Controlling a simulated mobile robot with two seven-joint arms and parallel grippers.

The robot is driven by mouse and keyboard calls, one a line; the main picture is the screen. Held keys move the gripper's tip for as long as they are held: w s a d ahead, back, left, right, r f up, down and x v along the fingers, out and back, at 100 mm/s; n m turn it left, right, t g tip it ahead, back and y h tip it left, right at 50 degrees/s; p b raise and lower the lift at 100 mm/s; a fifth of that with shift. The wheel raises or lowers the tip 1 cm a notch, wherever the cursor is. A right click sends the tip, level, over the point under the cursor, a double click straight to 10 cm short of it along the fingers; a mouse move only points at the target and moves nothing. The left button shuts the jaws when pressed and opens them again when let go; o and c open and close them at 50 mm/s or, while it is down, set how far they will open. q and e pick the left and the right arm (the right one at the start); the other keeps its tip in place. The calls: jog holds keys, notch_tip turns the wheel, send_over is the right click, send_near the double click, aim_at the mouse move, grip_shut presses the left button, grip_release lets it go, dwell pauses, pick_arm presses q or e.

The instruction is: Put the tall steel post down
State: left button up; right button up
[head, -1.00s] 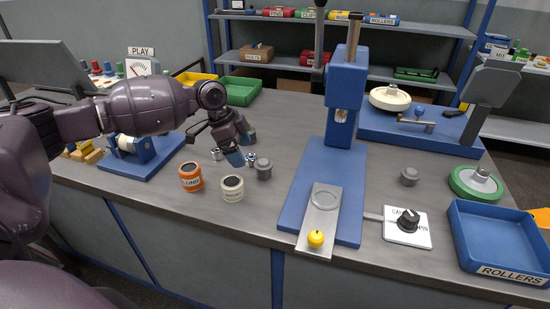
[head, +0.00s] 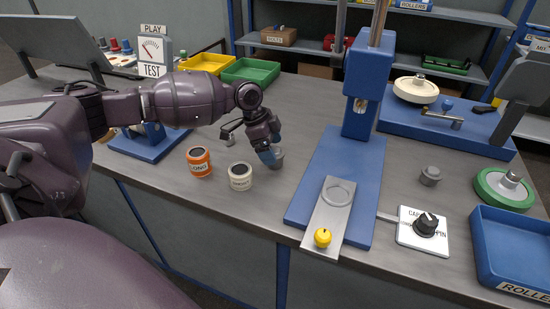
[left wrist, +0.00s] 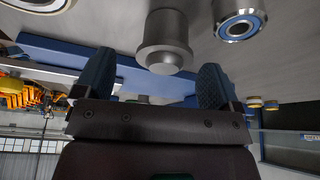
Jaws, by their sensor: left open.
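A grey steel post (head: 279,157), stepped in shape, stands on the bench right at my left fingertips in the head view, partly hidden by them. My left gripper (head: 269,156) is open and points down at the bench. In the left wrist view a stepped steel post (left wrist: 165,38) shows between the two blue-padded fingers of the gripper (left wrist: 155,75), with gaps on both sides. I cannot tell whether a finger touches it. My right gripper is not in view.
An orange can (head: 199,161) and a white can (head: 240,176) stand left of the post. A blue press (head: 335,185) stands to the right. A steel ring with a blue band (left wrist: 240,20) is close by in the left wrist view. Another grey stepped piece (head: 430,176) stands farther right.

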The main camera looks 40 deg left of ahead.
aim_at(275, 150)
pick_arm(q)
jog(key=x, duration=0.4)
jog(key=shift+w+f+b, duration=0.1)
jog(key=shift+w+b, duration=0.2)
jog(key=c, duration=1.4)
